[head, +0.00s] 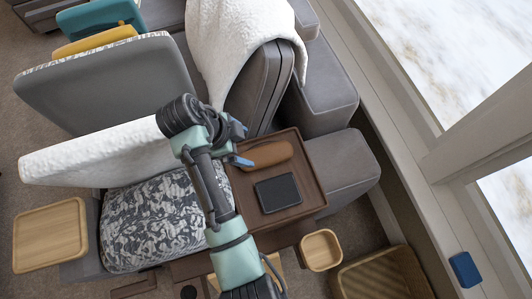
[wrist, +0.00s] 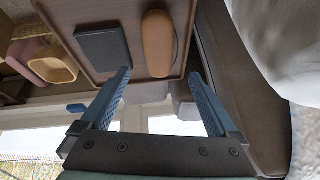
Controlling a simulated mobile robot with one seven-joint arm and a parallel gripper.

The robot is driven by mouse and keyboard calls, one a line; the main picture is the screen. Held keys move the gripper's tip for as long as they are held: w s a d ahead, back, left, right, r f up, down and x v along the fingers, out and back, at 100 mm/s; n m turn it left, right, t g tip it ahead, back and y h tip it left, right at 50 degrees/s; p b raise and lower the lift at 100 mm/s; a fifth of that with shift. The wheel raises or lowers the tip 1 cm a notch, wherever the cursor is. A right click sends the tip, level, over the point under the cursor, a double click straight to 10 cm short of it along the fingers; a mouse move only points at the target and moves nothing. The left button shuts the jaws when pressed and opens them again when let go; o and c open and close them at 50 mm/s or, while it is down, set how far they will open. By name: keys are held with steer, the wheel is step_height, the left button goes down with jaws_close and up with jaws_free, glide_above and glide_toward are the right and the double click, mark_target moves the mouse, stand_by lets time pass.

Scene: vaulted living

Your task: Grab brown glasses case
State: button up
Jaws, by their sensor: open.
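The brown glasses case (head: 268,154) lies on a brown tray (head: 309,197) in the head view, its left end close to my gripper (head: 238,161). In the wrist view the case (wrist: 157,42) is an orange-brown rounded oblong, lengthwise to the picture's height. My gripper (wrist: 159,73) is open, its two blue fingers apart with nothing held. The near end of the case shows between and just beyond the fingertips. I cannot tell the exact height of the fingers over the tray.
A dark flat rectangular item (head: 278,193) lies on the tray next to the case; it also shows in the wrist view (wrist: 103,52). Grey sofa cushions (head: 341,172) flank the tray's right side. A wooden square bowl (head: 321,250) stands below the tray.

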mark_target(264, 155)
steer(key=b+x, duration=0.1)
steer(key=x, duration=0.5)
steer(key=shift+s+d+f, duration=0.1)
steer(key=shift+d+f, duration=0.1)
steer(key=shift+f, duration=0.2)
steer(key=b+x, duration=0.1)
steer(key=x, duration=0.4)
steer(key=shift+d+f, duration=0.25)
steer(key=c, duration=1.2)
